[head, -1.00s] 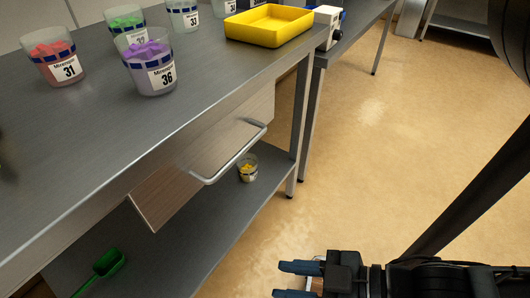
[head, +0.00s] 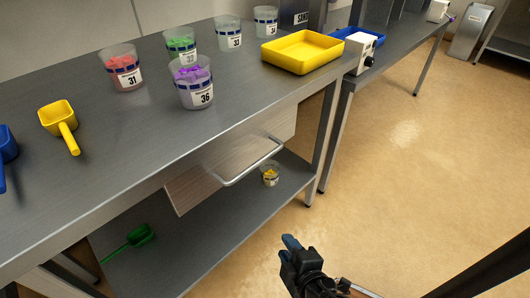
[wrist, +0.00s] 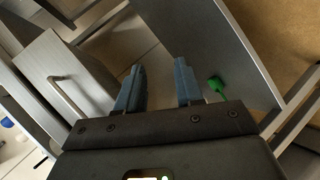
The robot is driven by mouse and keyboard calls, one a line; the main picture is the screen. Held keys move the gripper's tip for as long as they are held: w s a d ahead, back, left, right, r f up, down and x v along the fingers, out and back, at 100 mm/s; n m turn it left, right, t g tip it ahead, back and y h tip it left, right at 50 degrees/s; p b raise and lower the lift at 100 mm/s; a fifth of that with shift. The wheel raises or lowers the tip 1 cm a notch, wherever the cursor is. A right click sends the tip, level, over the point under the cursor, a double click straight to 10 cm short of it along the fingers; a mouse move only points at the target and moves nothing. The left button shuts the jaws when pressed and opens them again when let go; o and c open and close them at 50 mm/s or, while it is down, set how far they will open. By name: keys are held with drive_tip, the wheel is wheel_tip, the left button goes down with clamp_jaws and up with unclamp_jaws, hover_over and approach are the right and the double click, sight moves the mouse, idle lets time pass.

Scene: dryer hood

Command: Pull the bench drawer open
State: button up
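The bench drawer (head: 205,182) hangs under the grey bench top in the head view. It has a light wood-like front and a silver bar handle (head: 250,164). Its front and handle (wrist: 68,96) also show at the left of the wrist view, tilted. My gripper (head: 288,246) is in front of the bench, to the lower right of the handle and apart from it. In the wrist view its two blue fingers (wrist: 160,82) stand apart with nothing between them.
The bench top (head: 110,180) holds several numbered beakers, a yellow tray (head: 302,52) and a yellow scoop (head: 62,122). A lower shelf (head: 215,235) carries a green scoop (head: 140,236) and a small cup (head: 270,176). The floor right of the bench is clear.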

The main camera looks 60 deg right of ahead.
drive_tip(key=w+d+r+h+p, duration=0.2)
drive_tip(key=w+d+r+h, duration=0.15)
drive_tip(key=w+r, duration=0.3)
drive_tip(key=m+h+p, duration=0.2)
drive_tip(key=h, duration=0.4)
approach(261, 160)
drive_tip(key=x, duration=0.2)
drive_tip(key=shift+f+p+x, duration=0.15)
drive_tip(key=shift+p+x, duration=0.05)
drive_tip(key=shift+x, duration=1.8)
drive_tip(key=shift+f+p+x, duration=0.15)
drive_tip(key=shift+p+x, duration=0.05)
drive_tip(key=shift+x, duration=1.8)
drive_tip(key=shift+c, duration=0.5)
clamp_jaws()
